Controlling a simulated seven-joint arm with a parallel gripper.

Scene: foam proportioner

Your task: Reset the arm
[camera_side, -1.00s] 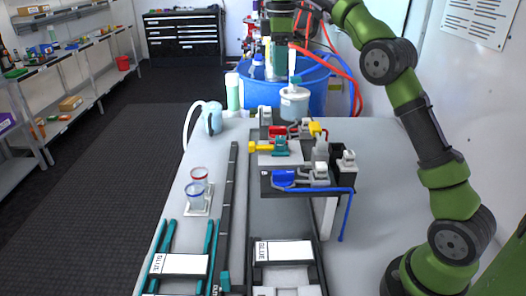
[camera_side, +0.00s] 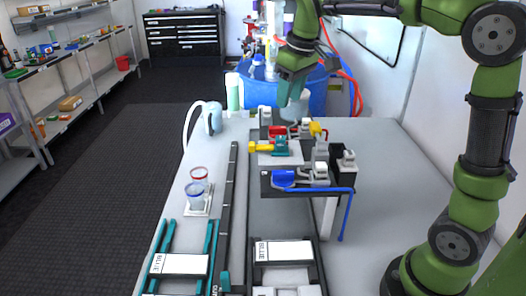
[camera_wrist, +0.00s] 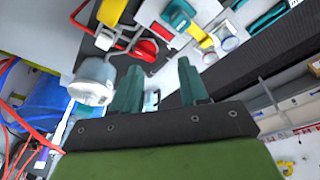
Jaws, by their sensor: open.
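My gripper (camera_side: 290,97) hangs above the back end of the foam proportioner (camera_side: 285,160), tilted, with its teal fingers pointing down. In the wrist view my gripper (camera_wrist: 158,80) shows two teal fingers spread apart with nothing between them. A grey-white cup (camera_side: 296,106) stands behind the proportioner, partly hidden by my fingers in the side view. In the wrist view the cup (camera_wrist: 92,80) is just left of the left finger. The proportioner has red, yellow, teal and blue handled parts on its top.
A blue barrel (camera_side: 318,92) with red hoses stands behind the table. Two small cups (camera_side: 198,185) sit on a white tray at left. A light-blue jug (camera_side: 212,118) stands at back left. The right tabletop (camera_side: 385,170) is bare.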

